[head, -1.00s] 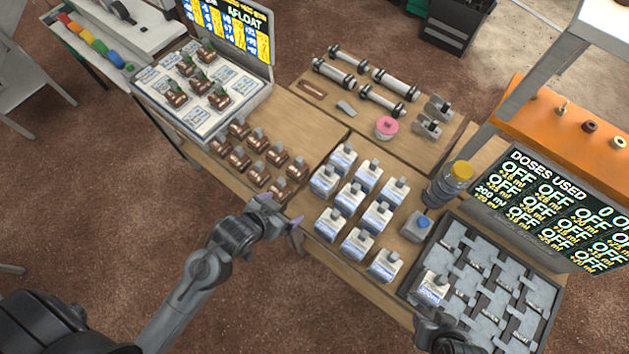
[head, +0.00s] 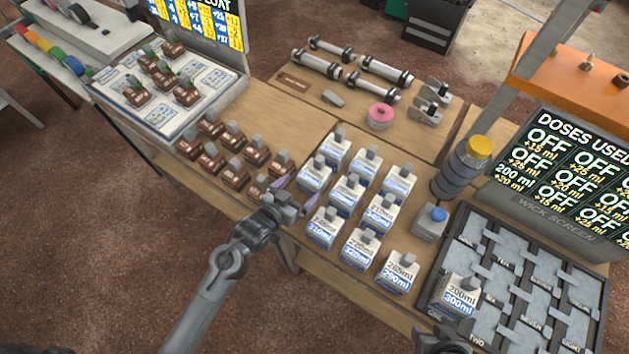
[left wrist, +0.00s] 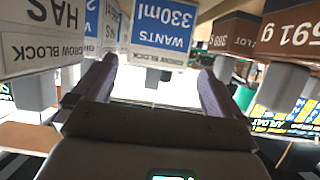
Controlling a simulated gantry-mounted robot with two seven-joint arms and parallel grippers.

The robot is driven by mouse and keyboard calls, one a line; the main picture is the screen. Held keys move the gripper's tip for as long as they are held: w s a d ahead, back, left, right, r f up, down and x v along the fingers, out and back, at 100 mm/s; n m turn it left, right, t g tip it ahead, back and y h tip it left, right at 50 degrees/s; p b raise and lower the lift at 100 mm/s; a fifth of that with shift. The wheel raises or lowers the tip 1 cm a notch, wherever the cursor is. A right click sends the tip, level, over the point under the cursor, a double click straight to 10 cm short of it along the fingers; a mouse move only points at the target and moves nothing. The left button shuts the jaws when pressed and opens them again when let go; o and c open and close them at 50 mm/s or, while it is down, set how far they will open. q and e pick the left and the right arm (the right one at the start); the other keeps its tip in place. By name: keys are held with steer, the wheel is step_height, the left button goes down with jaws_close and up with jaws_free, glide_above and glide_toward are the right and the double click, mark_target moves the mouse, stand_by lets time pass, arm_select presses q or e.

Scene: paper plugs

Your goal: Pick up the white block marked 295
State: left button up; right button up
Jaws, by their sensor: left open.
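White blocks with grey top tabs and blue-and-white labels stand in rows on the wooden table; one front block (head: 397,273) reads roughly 265 over 290 ml. I cannot make out 295 on any of them. My left gripper (head: 295,193) is open and empty, between the brown blocks and the left side of the white blocks. In the left wrist view its fingers (left wrist: 157,72) are spread, with an upside-down white block (left wrist: 161,32) reading 330ml beyond them. My right gripper (head: 440,336) is partly cut off at the bottom edge, and its jaws are unclear.
Brown blocks (head: 232,137) stand left of the white ones. A grey slotted tray (head: 545,262) at right holds a white 300ml block (head: 456,295). A bottle with a yellow cap (head: 462,168) and a blue-topped container (head: 430,222) stand between. Bare table lies behind the brown blocks.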

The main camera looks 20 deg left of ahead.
mark_target(315, 177)
arm_select(q)
steer(key=shift+b+x, duration=0.35)
steer(key=shift+x, duration=4.1)
steer(key=shift+s+d, duration=0.1)
steer(key=shift+d, duration=0.05)
steer(key=shift+c, duration=0.3)
steer(key=c, duration=1)
